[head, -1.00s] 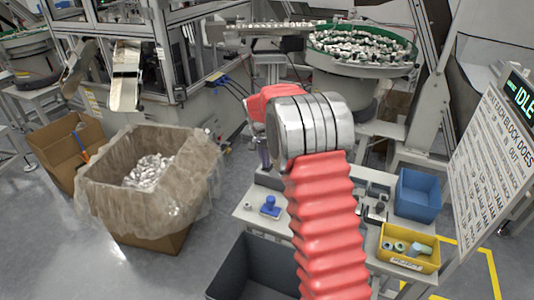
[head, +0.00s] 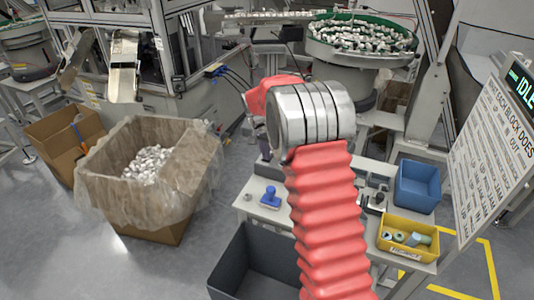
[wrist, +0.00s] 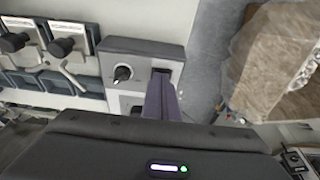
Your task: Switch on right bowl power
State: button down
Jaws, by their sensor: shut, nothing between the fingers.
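In the wrist view, a grey control box (wrist: 150,57) carries a black rotary knob (wrist: 122,73) with a white pointer mark. My gripper (wrist: 163,82) shows as dark purple fingers, shut and empty, just right of the knob and over the right part of the box. The fingers hide part of the box, and I cannot tell if they touch it. In the head view, a green-rimmed bowl feeder (head: 362,62) full of small metal parts stands at the back right. My arm hides my gripper there. Which way the knob is set is hard to read.
Two plates with black-handled levers (wrist: 62,47) sit left of the control box. A cardboard box (head: 178,205) with a plastic liner stands left of the table (head: 252,207). The table holds a blue bin (head: 418,195) and yellow bin (head: 408,254). A sign reading IDLE stands right.

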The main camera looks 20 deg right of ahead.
jog(key=shift+w+d+r, duration=0.1)
jog(key=shift+w, duration=0.05)
jog(key=shift+w+d+r, duration=0.25)
jog(key=shift+w+d, duration=0.05)
dwell(0.4)
jog(key=shift+r, duration=0.5)
jog(key=s+a+v, duration=0.1)
jog(key=v, duration=1.1)
jog(key=shift+s+a, duration=0.15)
jog(key=shift+r+n, duration=0.1)
jog(key=shift+n, duration=0.2)
